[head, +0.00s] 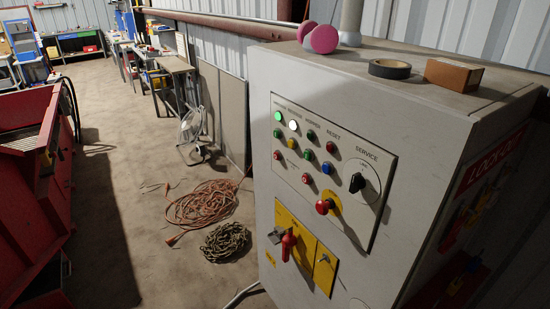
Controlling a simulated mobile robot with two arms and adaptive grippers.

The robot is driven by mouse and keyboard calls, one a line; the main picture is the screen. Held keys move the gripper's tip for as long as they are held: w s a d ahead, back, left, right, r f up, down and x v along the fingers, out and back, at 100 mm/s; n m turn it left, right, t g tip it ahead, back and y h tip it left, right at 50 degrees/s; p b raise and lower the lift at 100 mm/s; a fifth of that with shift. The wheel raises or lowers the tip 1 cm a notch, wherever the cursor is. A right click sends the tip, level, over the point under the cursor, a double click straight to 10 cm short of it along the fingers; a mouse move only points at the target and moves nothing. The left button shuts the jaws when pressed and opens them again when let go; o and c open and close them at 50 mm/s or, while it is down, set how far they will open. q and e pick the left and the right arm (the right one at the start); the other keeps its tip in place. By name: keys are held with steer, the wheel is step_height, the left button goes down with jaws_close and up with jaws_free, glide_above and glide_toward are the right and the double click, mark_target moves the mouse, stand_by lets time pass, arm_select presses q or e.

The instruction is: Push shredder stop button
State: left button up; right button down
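A pale grey control cabinet (410,118) fills the right side of the head view. Its sloping panel (345,145) carries several small coloured buttons and lamps. A green lamp (278,116) and a white lamp (293,125) look lit at the upper left. A large red mushroom button (324,206) on a yellow base sits at the lower middle of the panel. Smaller red buttons, one of them (305,178) just above it, also show. Their small labels are too blurred to tell which is the stop button. Neither of my grippers is in view.
A roll of black tape (389,69), a brown box (453,75) and pink ear defenders (323,39) lie on the cabinet top. Orange cable (202,203) and a brown coil (226,242) lie on the floor. A red machine (30,165) stands left; bare floor lies between.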

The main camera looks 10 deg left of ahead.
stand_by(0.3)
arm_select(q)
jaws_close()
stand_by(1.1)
